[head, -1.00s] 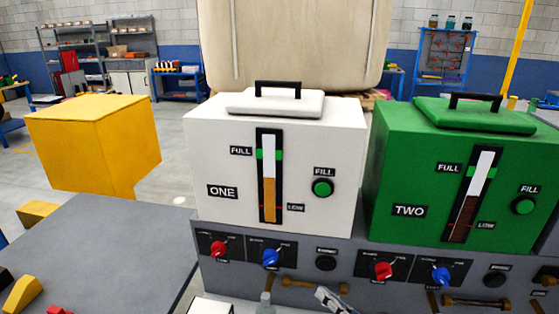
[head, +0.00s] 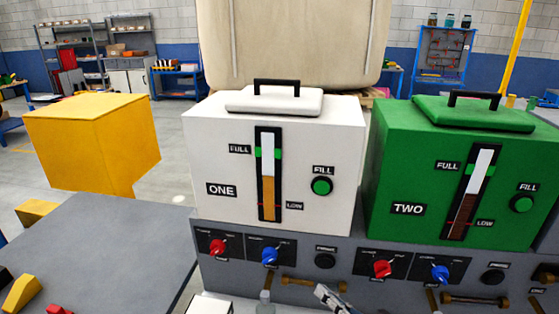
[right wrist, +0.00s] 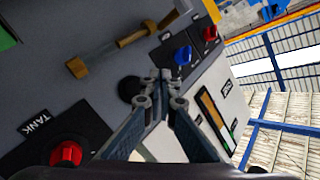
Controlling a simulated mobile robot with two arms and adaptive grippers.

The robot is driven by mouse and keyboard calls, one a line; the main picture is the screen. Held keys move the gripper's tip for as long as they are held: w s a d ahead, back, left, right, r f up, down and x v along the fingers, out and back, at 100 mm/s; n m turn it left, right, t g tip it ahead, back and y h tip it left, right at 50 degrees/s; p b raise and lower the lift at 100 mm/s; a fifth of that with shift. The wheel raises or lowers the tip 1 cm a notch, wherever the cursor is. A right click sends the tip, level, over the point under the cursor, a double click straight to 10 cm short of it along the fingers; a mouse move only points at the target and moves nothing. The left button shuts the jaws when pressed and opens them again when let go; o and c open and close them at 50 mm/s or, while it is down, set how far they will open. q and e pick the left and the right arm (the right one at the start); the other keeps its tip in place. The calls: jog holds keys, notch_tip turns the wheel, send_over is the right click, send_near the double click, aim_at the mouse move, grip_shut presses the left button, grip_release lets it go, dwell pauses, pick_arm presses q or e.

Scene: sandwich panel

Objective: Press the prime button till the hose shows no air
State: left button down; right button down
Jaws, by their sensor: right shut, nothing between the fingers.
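A black prime button (head: 326,260) sits on the grey panel below the white tank ONE, right of a blue knob. It also shows in the right wrist view (right wrist: 130,88), just left of my fingertips. My right gripper (head: 322,292) is shut and empty, in front of the panel below that button. Its fingers (right wrist: 163,80) meet near the button in the right wrist view; contact cannot be told. A short horizontal hose (head: 313,284) with brown ends is partly behind the gripper. It also shows in the right wrist view (right wrist: 110,52); air inside cannot be made out.
White tank ONE (head: 215,160) has an amber level gauge and a green fill button (head: 321,187). Green tank TWO (head: 400,170) stands to its right, with another black button (head: 493,277) below.

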aim_at(325, 263)
jog(key=s+m, duration=0.1)
jog(key=m, duration=0.5)
jog(key=s+m+p, duration=0.1)
jog(key=m, duration=0.5)
jog(key=s+m, duration=0.1)
jog(key=m, duration=0.5)
jog(key=shift+s+a+m+t, duration=0.3)
jog(key=shift+s+a+m, duration=0.1)
jog(key=shift+w, duration=0.1)
jog(key=w+d, duration=0.1)
jog(key=w, duration=0.7)
jog(key=shift+w+d, duration=0.25)
jog(key=shift+d, duration=0.1)
dwell(0.6)
jog(key=shift+w+d, duration=0.1)
jog(key=shift+w, duration=0.3)
